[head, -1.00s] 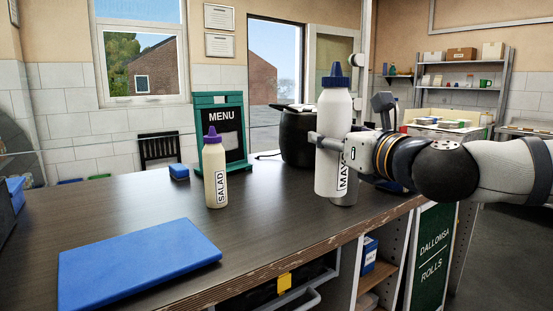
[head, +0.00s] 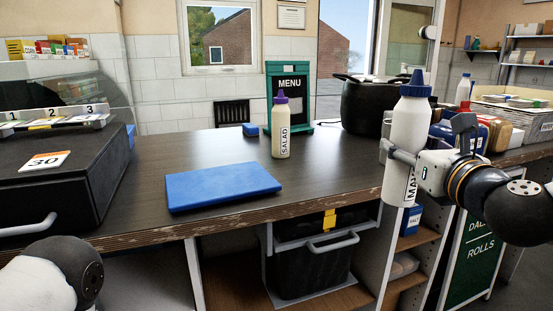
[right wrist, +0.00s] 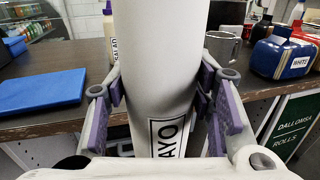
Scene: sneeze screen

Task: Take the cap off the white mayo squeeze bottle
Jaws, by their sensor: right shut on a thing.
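The white mayo squeeze bottle (head: 408,130) is upright in my right gripper (head: 388,152), in front of the counter's edge at the right of the head view. Its blue cap (head: 416,85) with a pointed nozzle is on top. In the right wrist view the bottle (right wrist: 155,70) fills the space between the purple-padded fingers (right wrist: 160,95), with part of its MAYO label showing; its cap is out of that view. Part of my left arm (head: 50,275) shows at the lower left of the head view, but its gripper is out of frame.
A salad bottle (head: 281,130) with a purple cap stands on the counter before the menu board (head: 289,88). A blue cutting board (head: 222,186) lies near the front edge. A black pot (head: 365,105) and sauce containers (head: 485,130) crowd the right. The counter's middle is fairly clear.

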